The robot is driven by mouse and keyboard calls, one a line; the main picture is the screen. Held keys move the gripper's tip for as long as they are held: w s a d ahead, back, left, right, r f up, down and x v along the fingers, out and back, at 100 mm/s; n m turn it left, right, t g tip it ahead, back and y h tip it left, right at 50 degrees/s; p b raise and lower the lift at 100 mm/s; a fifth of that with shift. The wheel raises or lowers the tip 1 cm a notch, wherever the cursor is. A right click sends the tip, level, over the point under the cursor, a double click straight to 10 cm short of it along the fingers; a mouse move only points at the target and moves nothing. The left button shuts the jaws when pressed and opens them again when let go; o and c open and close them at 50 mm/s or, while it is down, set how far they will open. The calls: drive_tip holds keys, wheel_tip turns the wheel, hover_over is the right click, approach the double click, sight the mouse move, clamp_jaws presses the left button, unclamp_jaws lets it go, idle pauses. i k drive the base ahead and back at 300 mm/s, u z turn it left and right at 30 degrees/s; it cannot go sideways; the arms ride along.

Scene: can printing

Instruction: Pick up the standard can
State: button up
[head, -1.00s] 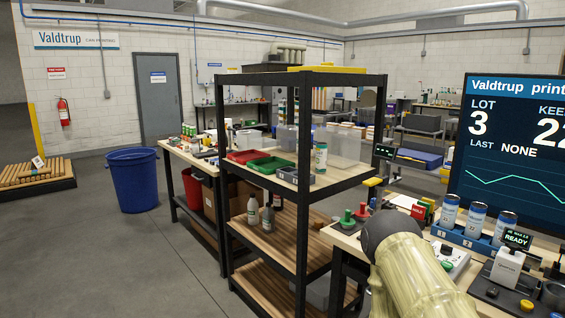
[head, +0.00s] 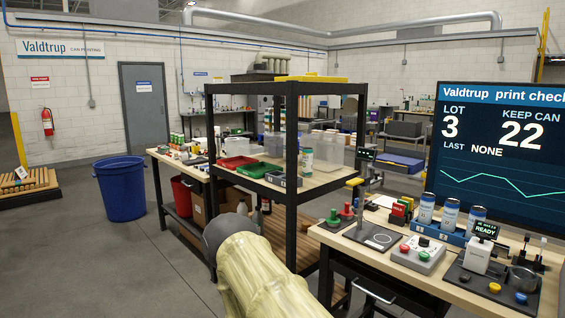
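Three white-and-blue cans stand upright in a blue rack (head: 452,236) on the bench at the right: a left can (head: 426,209), a middle can (head: 450,215) and a right can (head: 476,218). Another can, white with a green part (head: 306,162), stands on the upper board of the black shelf. I cannot tell which can is the standard one, as labels are too small to read. A pale yellow link of my arm shows at the bottom centre, in front of the shelf. My gripper is not in view.
The black shelf (head: 292,215) stands between me and the back benches. The right bench (head: 395,268) holds a button box (head: 418,254), a round-marked plate (head: 372,236) and a device reading READY (head: 484,230). A screen (head: 492,150) stands behind. A blue bin (head: 121,190) is at left; floor there is clear.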

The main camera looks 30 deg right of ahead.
sight(307, 153)
drive_tip(key=u, duration=0.05)
drive_tip(key=i, duration=1.25)
drive_tip(key=z, duration=1.05)
drive_tip(key=i, duration=0.8)
drive_tip(key=z, duration=0.85)
